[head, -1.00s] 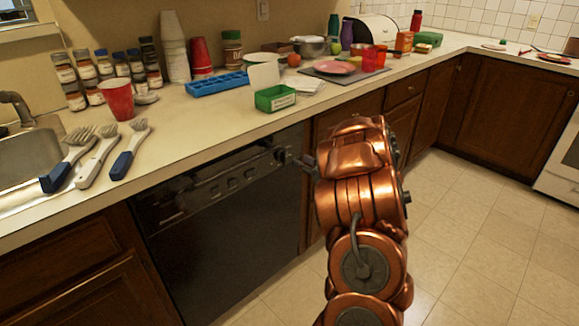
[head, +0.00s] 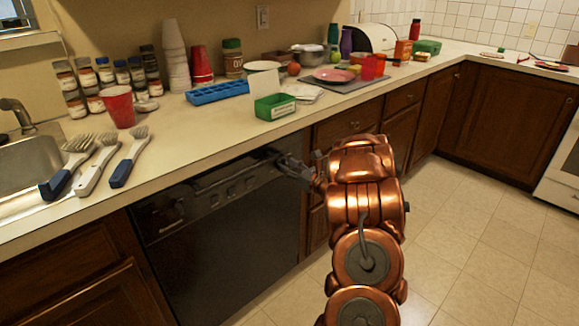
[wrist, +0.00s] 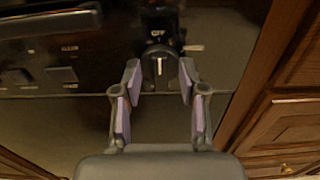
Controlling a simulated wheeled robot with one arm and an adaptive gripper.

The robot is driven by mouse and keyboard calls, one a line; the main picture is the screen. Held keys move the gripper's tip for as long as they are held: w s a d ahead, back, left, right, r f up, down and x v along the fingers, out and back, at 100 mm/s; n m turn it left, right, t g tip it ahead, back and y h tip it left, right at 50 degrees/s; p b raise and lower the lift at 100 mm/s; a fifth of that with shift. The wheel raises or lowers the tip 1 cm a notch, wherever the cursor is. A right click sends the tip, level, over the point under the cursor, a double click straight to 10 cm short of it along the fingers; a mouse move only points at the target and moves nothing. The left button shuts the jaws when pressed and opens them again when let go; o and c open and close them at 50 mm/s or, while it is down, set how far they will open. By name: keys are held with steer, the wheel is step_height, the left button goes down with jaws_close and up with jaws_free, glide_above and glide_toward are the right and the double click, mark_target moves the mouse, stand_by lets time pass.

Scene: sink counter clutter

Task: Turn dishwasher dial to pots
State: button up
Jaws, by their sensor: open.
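The black dishwasher (head: 235,225) is built in under the counter. Its dial (wrist: 160,66) is a dark round knob with a pale pointer line, seen in the wrist view. The line stands about upright, below a label that looks like "OFF". A pale mark sits to the dial's upper right, too small to read. My gripper (wrist: 159,80) is open, with one fingertip on each side of the dial; I cannot tell whether they touch it. In the head view my gripper (head: 282,160) is at the right end of the control panel and hides the dial.
Panel buttons (wrist: 60,74) and a dark handle recess (wrist: 50,22) lie left of the dial. Wooden drawers (wrist: 285,125) are close on the right. The counter above holds brushes (head: 128,160), a green bin (head: 275,107) and other clutter. The tiled floor (head: 455,235) is clear.

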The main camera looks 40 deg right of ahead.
steer(key=shift+w, duration=0.15)
steer(key=shift+c, duration=0.2)
steer(key=shift+f, duration=0.1)
jaws_close()
steer(key=shift+f+b, duration=0.1)
steer(key=shift+b, duration=0.2)
